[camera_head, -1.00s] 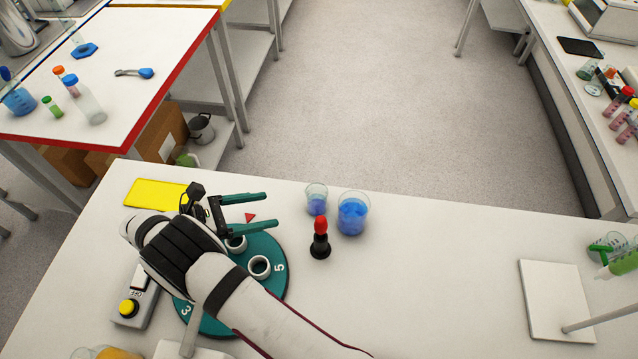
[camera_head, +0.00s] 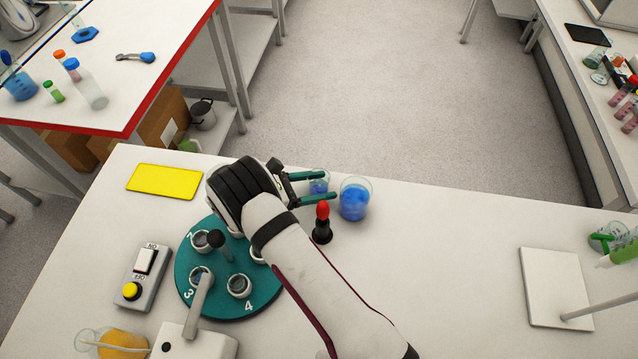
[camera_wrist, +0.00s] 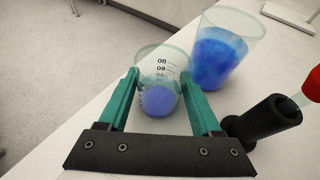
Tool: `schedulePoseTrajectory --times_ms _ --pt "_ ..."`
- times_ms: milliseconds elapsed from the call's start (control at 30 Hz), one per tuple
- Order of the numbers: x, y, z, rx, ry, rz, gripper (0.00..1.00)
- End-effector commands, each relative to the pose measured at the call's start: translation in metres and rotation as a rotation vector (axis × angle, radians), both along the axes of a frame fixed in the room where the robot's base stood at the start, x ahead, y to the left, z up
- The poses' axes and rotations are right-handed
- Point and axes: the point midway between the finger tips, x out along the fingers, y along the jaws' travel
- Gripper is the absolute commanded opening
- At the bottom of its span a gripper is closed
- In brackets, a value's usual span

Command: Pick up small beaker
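The small beaker (camera_head: 318,186) holds a little blue liquid and stands upright on the white table. In the wrist view the small beaker (camera_wrist: 160,92) sits between the fingertips, with printed marks on its glass. My gripper (camera_head: 318,186) is open, its two green fingers reaching on either side of the beaker. The gripper also shows in the wrist view (camera_wrist: 163,90); whether the fingers touch the glass I cannot tell. In the head view the near finger hides part of the beaker.
A larger beaker of blue liquid (camera_head: 354,203) stands close on the right. A black dropper with a red top (camera_head: 322,222) stands just in front of the fingers. A teal numbered turntable (camera_head: 262,300) and yellow pad (camera_head: 164,181) lie left. The table's middle right is clear.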

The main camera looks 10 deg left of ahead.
Motion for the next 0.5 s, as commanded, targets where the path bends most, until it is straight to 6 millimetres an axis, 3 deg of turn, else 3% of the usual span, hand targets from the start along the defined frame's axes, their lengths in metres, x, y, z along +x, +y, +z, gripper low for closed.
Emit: schedulePoseTrajectory --times_ms 33,333,500 --pt "-0.0001 0.0001 0.0 0.0 0.0 0.0 0.55" --pt "-0.0001 0.0003 0.0002 0.0 0.0 0.0 0.02" --pt "-0.0001 0.0003 0.0005 0.0 0.0 0.0 0.02"
